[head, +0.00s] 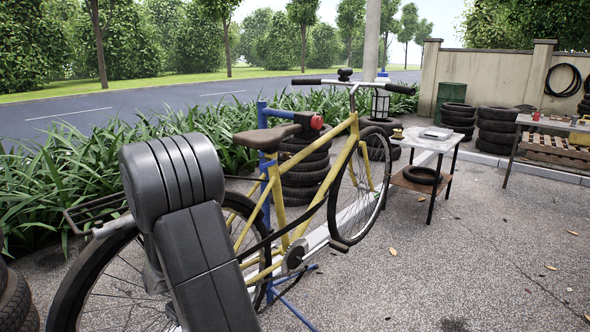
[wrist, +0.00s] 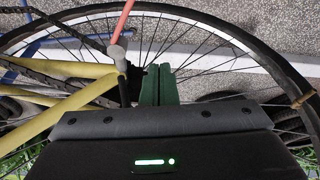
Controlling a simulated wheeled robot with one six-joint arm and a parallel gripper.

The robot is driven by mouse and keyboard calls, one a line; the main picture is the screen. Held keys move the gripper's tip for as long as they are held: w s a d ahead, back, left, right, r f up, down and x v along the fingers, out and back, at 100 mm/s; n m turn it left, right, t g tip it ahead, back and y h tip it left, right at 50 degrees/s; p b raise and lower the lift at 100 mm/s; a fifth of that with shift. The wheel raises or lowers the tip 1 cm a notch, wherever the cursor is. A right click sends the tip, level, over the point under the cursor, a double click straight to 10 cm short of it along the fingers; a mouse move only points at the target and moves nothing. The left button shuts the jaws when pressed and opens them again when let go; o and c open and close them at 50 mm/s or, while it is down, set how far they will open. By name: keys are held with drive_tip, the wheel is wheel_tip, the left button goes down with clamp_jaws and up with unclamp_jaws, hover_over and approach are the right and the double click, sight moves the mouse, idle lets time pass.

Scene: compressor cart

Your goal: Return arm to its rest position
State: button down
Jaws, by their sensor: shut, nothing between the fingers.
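My gripper (wrist: 158,85) shows in the wrist view as two dark green fingers, shut with nothing between them. It points at the spokes of a bicycle wheel (wrist: 262,58); I cannot tell how far apart they are. My arm (head: 190,220) fills the left foreground of the head view, folded at a grey joint, and hides part of the bicycle's rear. My gripper is not visible in that view. The yellow bicycle (head: 346,138) stands upright by a blue repair stand (head: 262,118).
Yellow frame tubes (wrist: 70,98) and an orange-red bar with a grey end (wrist: 122,22) lie close to the fingers in the wrist view. A small table (head: 420,142), tyre stacks (head: 497,130) and a workbench (head: 550,123) stand farther right. The pavement at front right (head: 470,260) is clear.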

drive_tip(key=shift+w+d+r+n+g+b, duration=0.2)
drive_tip(key=shift+d+n+g+b, duration=0.3)
drive_tip(key=shift+n, duration=0.55)
drive_tip(key=shift+w+d+r+n+g+b, duration=0.2)
drive_tip(key=shift+d+n+b, duration=0.25)
drive_tip(key=shift+d+n, duration=0.55)
drive_tip(key=shift+a, duration=0.1)
